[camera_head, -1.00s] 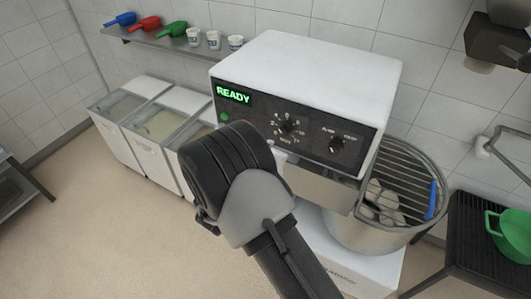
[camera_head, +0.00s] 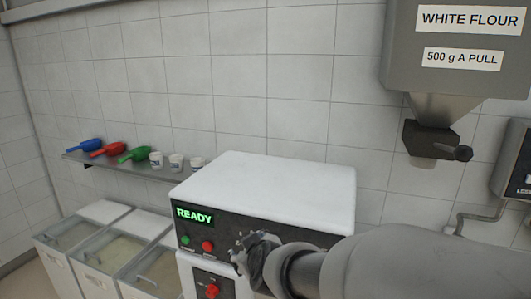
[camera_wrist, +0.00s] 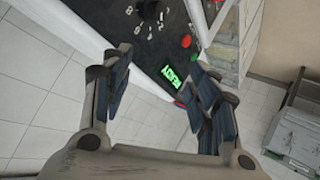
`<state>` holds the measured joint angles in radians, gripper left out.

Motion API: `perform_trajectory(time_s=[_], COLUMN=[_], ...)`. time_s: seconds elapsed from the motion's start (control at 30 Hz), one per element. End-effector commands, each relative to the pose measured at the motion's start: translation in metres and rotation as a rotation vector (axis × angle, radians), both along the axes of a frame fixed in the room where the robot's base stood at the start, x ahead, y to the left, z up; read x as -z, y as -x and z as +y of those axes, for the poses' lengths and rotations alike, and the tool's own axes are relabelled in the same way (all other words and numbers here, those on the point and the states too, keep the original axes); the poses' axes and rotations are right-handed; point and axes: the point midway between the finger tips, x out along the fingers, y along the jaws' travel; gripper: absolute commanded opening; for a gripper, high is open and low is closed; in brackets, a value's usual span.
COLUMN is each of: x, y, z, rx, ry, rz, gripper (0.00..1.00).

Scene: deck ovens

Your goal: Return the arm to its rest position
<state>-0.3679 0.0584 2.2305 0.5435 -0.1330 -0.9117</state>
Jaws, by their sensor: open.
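My gripper (camera_head: 250,256) is at the front of the white mixer (camera_head: 265,190), near its black control panel, in the head view. In the wrist view my gripper (camera_wrist: 160,90) has its two dark fingers spread wide with nothing between them. The mixer's panel (camera_wrist: 125,30) lies beyond the fingers, with a dial, a red button and the green READY display (camera_wrist: 171,84). I cannot tell from these views whether a finger touches the panel. My arm (camera_head: 400,265) comes in from the lower right and hides the right part of the panel and the bowl.
White bins (camera_head: 95,262) stand left of the mixer. A wall shelf (camera_head: 125,166) holds blue, red and green scoops and white cups. A grey flour dispenser (camera_head: 460,50) hangs at upper right. The wall above the mixer is clear.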

Motion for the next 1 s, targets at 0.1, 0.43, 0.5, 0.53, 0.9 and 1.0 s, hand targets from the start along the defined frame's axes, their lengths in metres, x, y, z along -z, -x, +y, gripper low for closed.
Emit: perform_trajectory(time_s=[0.1, 0.43, 0.5, 0.53, 0.9, 1.0], x=[-0.007, 0.026, 0.034, 0.037, 0.046, 0.046], y=[0.053, 0.223, 0.251, 0.260, 0.293, 0.293], z=[-0.036, -0.139, -0.154, -0.160, -0.177, -0.177], rx=[0.048, 0.391, 0.471, 0.501, 0.610, 0.609], ry=[-0.094, -0.187, -0.189, -0.189, -0.189, -0.190], rz=[0.122, 0.477, 0.523, 0.538, 0.593, 0.592], gripper=[0.54, 0.54, 0.54, 0.54, 0.54, 0.54])
